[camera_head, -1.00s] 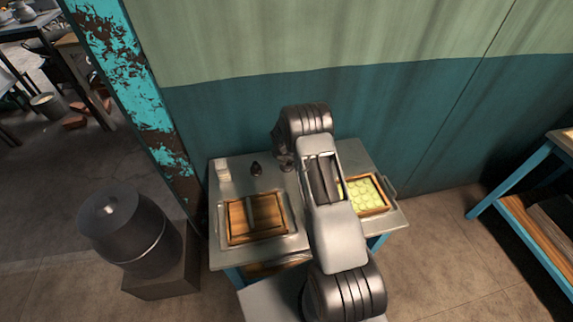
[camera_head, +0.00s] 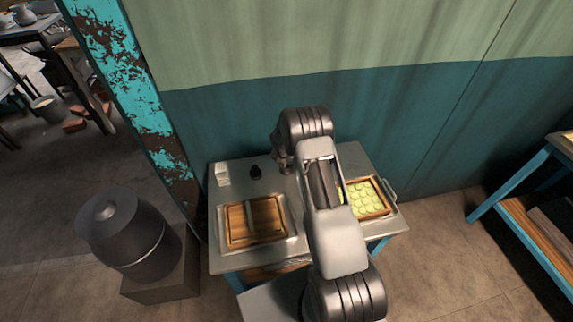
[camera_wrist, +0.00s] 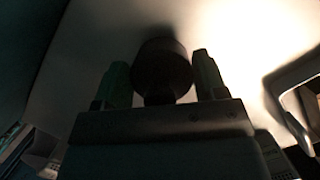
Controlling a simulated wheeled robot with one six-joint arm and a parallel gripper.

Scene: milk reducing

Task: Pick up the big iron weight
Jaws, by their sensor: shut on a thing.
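In the wrist view my gripper (camera_wrist: 161,66) has a finger on each side of a dark, round-topped object, the iron weight (camera_wrist: 162,80), and is shut on it. The weight is in deep shadow, so its details and any gap beneath it cannot be told. A smaller-looking dark weight (camera_head: 255,172) with a knob stands on the metal table (camera_head: 225,257), left of my arm.
A white carton (camera_head: 222,174) stands at the table's back left. A wooden tray (camera_head: 231,226) lies in front of it. A tray of pale green rounds (camera_head: 366,198) sits right of my arm. A wall (camera_head: 230,120) rises behind. A dark metal churn (camera_head: 125,235) stands left.

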